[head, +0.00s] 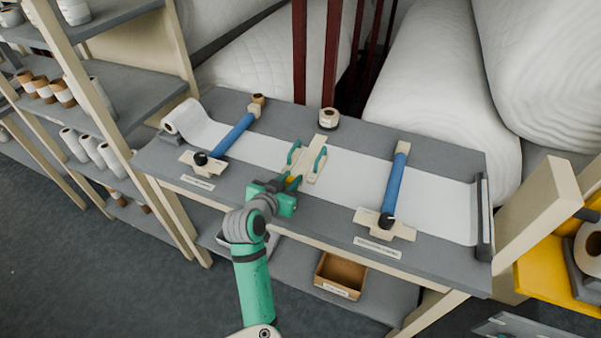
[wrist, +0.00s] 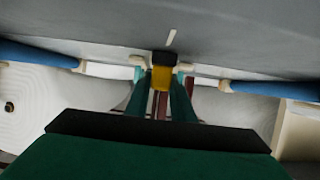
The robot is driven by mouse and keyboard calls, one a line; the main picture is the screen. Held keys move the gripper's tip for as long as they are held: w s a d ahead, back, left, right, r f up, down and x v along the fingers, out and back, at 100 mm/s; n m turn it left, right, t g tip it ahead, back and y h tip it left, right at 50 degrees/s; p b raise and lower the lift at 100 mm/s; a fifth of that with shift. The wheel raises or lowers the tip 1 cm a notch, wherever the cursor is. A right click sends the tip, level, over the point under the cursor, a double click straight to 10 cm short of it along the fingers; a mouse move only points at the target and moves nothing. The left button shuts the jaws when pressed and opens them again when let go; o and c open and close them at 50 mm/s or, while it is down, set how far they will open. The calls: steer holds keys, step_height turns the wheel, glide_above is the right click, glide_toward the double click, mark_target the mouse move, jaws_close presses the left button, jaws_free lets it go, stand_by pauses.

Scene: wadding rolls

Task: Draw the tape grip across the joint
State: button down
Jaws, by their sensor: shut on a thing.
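My gripper (head: 290,186) is at the near edge of the bench, just in front of the wooden guide (head: 316,150) with two green handles. In the wrist view its two green fingers are shut on a yellow tape grip (wrist: 161,78) with a black end. A white wadding strip (head: 350,184) runs along the bench and passes under the guide. The joint itself cannot be made out at the guide. A tape roll (head: 328,119) stands behind the guide.
Blue clamp bars (head: 234,136) and (head: 395,185) cross the strip on either side. A wadding roll (head: 172,122) lies at the left end. Shelves stand left, large white rolls (head: 430,80) behind. An open box (head: 341,274) sits on the lower shelf.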

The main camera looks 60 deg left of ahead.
steer(key=shift+s+d+f, duration=0.1)
steer(key=shift+s, duration=0.1)
steer(key=c, duration=1.5)
jaws_free()
steer(key=shift+d, duration=0.1)
steer(key=v, duration=1)
steer(key=shift+s+d+r, duration=0.15)
steer(key=shift+s+r, duration=0.1)
steer(key=shift+r, duration=0.05)
